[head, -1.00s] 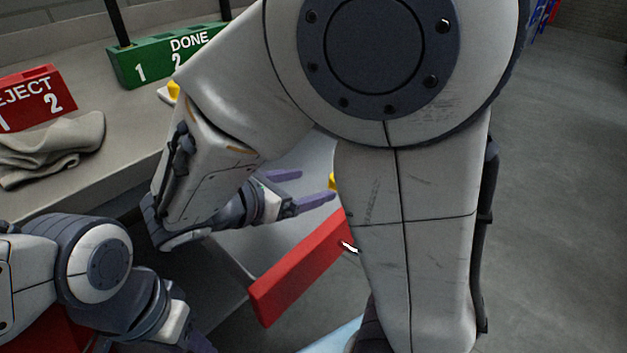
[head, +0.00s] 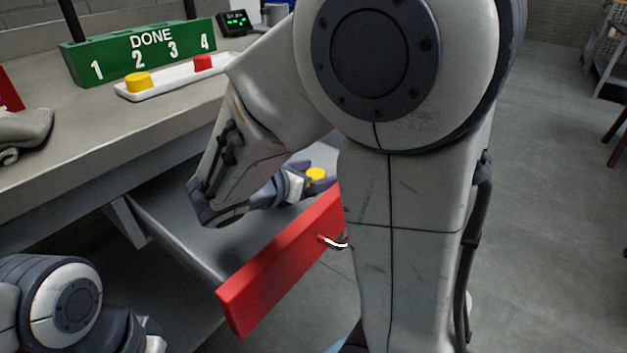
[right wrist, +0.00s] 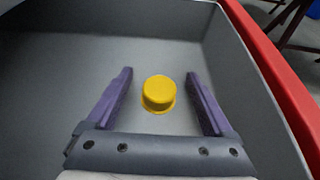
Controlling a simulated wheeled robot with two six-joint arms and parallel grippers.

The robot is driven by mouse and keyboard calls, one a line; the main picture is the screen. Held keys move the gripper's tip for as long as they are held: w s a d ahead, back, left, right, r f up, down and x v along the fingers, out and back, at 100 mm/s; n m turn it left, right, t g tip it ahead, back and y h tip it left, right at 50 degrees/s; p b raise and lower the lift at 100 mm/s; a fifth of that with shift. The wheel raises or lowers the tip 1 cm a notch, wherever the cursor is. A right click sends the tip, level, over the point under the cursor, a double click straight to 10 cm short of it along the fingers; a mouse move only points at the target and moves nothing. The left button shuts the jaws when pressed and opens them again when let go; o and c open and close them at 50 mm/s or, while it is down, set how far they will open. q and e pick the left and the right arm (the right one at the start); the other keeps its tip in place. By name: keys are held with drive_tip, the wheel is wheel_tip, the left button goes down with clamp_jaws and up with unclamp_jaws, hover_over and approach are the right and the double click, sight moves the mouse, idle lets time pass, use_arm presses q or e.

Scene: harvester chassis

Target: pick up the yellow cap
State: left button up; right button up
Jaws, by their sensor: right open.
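A yellow cap (right wrist: 158,95) lies on the grey floor of the open drawer. In the right wrist view it sits between the two purple fingers of my right gripper (right wrist: 159,74), with a gap on each side. The fingers are open and hold nothing. In the head view the cap (head: 316,174) shows beside my right gripper (head: 308,172), which is partly hidden by the drawer's red front and my own arm. Only part of my left arm shows at the lower left; its gripper is out of view.
The drawer's red front (head: 270,275) has a white-looking handle (head: 334,242). On the bench above, a white tray (head: 165,84) holds another yellow piece (head: 138,82) and a red piece (head: 203,62), before a green DONE rack (head: 140,50).

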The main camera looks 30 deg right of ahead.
drive_tip(key=c, duration=1.4)
drive_tip(key=shift+o, duration=0.2)
